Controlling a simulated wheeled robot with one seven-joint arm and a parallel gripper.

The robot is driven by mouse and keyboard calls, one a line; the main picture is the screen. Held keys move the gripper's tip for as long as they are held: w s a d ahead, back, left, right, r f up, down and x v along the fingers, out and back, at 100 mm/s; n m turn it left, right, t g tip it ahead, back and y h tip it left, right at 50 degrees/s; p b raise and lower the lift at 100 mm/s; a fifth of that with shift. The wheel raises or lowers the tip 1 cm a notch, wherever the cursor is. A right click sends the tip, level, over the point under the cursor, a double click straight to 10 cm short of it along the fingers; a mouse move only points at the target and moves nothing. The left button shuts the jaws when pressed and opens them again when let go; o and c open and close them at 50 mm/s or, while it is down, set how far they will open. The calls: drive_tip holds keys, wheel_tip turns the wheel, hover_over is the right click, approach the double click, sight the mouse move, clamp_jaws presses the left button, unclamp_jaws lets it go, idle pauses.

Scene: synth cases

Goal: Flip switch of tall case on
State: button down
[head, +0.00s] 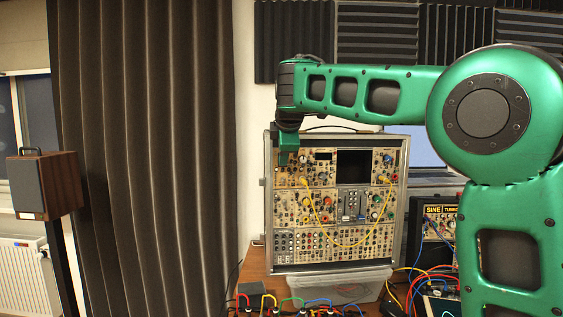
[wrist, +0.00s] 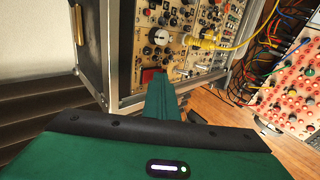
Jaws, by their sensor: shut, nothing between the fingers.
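In the wrist view the case (wrist: 93,50) fills the upper middle, tilted in the picture. A red switch (wrist: 150,74) sits on its panel below a black and white knob. My gripper's green fingers (wrist: 161,84) are shut and empty, their tips right by the switch and partly covering it. I cannot tell whether they touch it, nor its position.
A yellow cable (wrist: 215,45) is plugged in close to the fingers. A second case with red knobs (wrist: 295,90) and coloured cables lies to the right. A speaker (head: 60,185) stands at the left.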

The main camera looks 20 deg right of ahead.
drive_tip(key=shift+w+f, duration=0.15)
drive_tip(key=shift+d, duration=0.1)
drive_tip(key=shift+w+d+r, duration=0.1)
drive_tip(key=shift+w+r, duration=0.05)
drive_tip(key=shift+r, duration=0.95)
drive_tip(key=s+a+r, duration=0.2)
drive_tip(key=s+r, duration=0.3)
drive_tip(key=s, duration=0.6)
drive_tip(key=shift+s+a+r, duration=0.15)
drive_tip(key=shift+s+r, duration=0.05)
drive_tip(key=shift+r, duration=0.15)
drive_tip(key=shift+f, duration=0.1)
